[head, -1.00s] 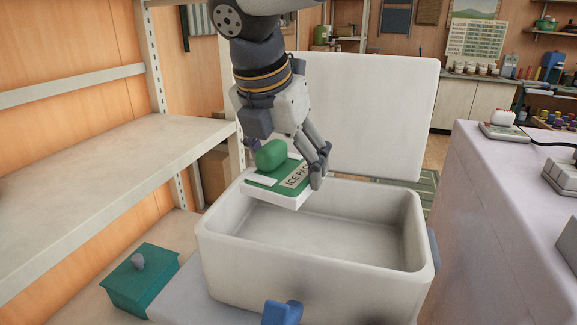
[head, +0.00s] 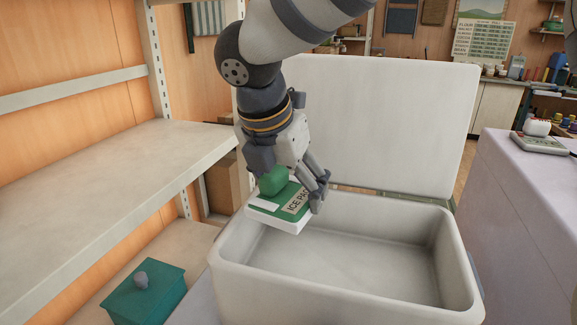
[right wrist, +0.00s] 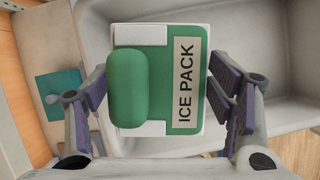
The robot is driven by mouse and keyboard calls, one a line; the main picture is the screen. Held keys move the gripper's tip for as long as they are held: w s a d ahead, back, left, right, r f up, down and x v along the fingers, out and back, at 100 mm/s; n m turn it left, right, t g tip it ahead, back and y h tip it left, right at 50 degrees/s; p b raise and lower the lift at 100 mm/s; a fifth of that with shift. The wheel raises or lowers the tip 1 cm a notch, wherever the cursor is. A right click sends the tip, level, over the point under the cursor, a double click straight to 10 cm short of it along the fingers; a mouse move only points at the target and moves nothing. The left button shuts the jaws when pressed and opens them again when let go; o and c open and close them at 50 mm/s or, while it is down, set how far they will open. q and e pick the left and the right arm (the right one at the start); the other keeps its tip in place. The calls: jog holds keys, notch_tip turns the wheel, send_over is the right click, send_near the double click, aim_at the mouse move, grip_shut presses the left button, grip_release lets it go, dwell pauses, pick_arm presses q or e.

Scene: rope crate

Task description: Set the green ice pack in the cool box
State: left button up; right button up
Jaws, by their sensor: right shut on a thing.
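The green ice pack (head: 291,204) is a flat white-edged slab with a green top, an "ICE PACK" label and a rounded green handle. My right gripper (head: 292,188) is shut on it and holds it slightly tilted over the back left part of the cool box. In the right wrist view the ice pack (right wrist: 188,50) sits between the two fingers. The cool box (head: 338,305) is a pale open-topped box with its lid (head: 390,120) standing up at the back. Its visible inside is empty. My left gripper does not show.
A pale shelf (head: 120,190) stands at the left of the box. A teal lidded box (head: 145,295) with a grey knob is at the lower left. A lilac counter (head: 520,210) with a scale (head: 540,143) is at the right.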

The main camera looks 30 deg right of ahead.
aim_at(274, 208)
notch_tip(274, 208, down, 12)
jog(key=shift+r, duration=0.2)
jog(key=shift+f+b, duration=0.3)
jog(key=shift+f, duration=0.15)
dwell(0.7)
jog(key=o, duration=1.5)
jog(key=v, duration=1)
jog(key=shift+s+a+r, duration=0.15)
jog(key=shift+a+r, duration=0.05)
jog(key=shift+r, duration=0.15)
jog(key=shift+s+r, duration=0.1)
jog(key=shift+r, duration=0.45)
